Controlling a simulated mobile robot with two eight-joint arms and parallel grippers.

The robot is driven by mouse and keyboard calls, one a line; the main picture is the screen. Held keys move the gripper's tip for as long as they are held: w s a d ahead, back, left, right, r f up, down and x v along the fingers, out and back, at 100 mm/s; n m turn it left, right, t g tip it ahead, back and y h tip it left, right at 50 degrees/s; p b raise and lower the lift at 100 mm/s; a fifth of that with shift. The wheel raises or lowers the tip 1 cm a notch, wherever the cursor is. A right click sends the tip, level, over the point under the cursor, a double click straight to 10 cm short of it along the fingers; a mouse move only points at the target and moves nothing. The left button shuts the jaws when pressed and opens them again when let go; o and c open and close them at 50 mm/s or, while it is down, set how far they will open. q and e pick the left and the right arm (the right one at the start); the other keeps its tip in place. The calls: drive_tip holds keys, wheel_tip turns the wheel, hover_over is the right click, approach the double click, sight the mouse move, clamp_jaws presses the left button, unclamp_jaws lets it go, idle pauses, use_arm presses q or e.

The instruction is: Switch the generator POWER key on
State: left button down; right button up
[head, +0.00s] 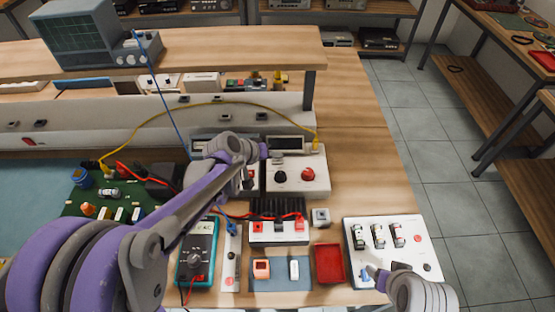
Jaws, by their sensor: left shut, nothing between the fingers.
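A white instrument box (312,183) with a dark display, a black knob (280,177) and a red knob (308,174) stands at the back of the bench. A second display box (199,144) stands to its left, mostly behind my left arm. The labels are too small to read, so I cannot tell which is the generator or pick out its POWER key. My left gripper (247,181) is shut and empty in front of the boxes' adjoining edges. My wrist hides part of the panels. I cannot tell whether it touches them. My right gripper (374,273) is over the white switch panel (412,263).
A teal multimeter (197,252), a terminal block (279,233), a red tray (329,263) and a circuit board (100,197) crowd the bench. A yellow cable (205,104) arches over the back. Bare wood lies right of the instruments (365,180).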

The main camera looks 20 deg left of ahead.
sight(275, 163)
idle(0.4)
use_arm(q)
drive_tip(key=shift+f+b, duration=0.35)
drive_tip(key=shift+f, duration=0.15)
use_arm(e)
drive_tip(key=shift+s+f, duration=0.15)
drive_tip(key=shift+f, duration=0.25)
use_arm(q)
drive_tip(key=shift+r, duration=0.1)
use_arm(e)
drive_tip(key=shift+r, duration=0.1)
use_arm(q)
drive_tip(key=shift+r+p, duration=0.35)
drive_tip(key=shift+r, duration=0.05)
use_arm(e)
drive_tip(key=shift+r, duration=0.3)
use_arm(q)
drive_tip(key=shift+r+p, duration=1.8)
drive_tip(key=shift+r, duration=1.25)
drive_tip(key=shift+w, duration=0.1)
use_arm(e)
drive_tip(key=r, duration=0.1)
drive_tip(key=w+r, duration=0.1)
drive_tip(key=r, duration=0.1)
drive_tip(key=w+r, duration=0.1)
drive_tip(key=shift+r, duration=0.35)
drive_tip(key=shift+s, duration=0.1)
